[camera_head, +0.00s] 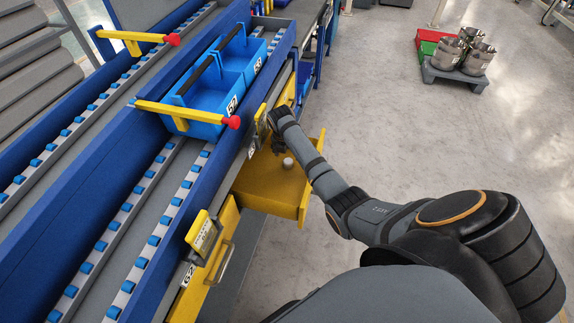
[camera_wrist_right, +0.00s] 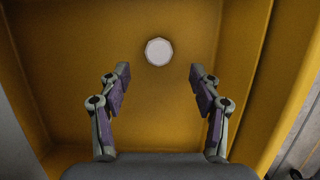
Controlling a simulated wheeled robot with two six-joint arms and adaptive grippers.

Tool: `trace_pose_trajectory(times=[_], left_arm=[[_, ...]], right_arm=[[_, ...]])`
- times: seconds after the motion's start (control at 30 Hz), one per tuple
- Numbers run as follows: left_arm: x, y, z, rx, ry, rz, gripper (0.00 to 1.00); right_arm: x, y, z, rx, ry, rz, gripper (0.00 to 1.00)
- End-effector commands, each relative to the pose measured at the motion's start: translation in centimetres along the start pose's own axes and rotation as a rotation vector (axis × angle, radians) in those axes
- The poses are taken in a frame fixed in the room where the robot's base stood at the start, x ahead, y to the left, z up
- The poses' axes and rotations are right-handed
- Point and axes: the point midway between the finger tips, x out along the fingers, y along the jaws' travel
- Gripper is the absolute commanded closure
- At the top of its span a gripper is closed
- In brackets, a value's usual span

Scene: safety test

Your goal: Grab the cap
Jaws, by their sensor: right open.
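The cap (camera_wrist_right: 159,51) is a small, pale, round piece on the floor of an open yellow drawer (camera_head: 262,190). In the head view the cap (camera_head: 288,163) shows as a small light cylinder. My right gripper (camera_head: 279,147) reaches down into the drawer beside the cap. In the right wrist view its two fingers (camera_wrist_right: 159,80) are apart and empty, with the cap centred just beyond the fingertips, not touched. My left gripper is not in view.
The drawer's yellow walls (camera_wrist_right: 252,75) stand close on the right side. A blue conveyor with blue bins (camera_head: 205,100) runs along the left. A closed yellow drawer (camera_head: 218,260) with a handle is nearer.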

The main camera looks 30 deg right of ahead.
Motion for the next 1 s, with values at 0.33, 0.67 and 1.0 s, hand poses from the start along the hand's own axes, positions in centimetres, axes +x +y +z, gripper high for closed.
trace_pose_trajectory(times=[0.33,0.67,1.0], left_arm=[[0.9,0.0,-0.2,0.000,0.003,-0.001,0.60],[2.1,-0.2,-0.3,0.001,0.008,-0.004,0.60],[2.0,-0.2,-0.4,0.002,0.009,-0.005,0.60]], right_arm=[[2.8,0.1,-0.1,0.001,0.001,-0.001,0.36],[6.6,0.1,-0.1,0.001,-0.001,0.001,0.36],[6.5,0.1,-0.1,0.001,-0.001,0.001,0.60]])
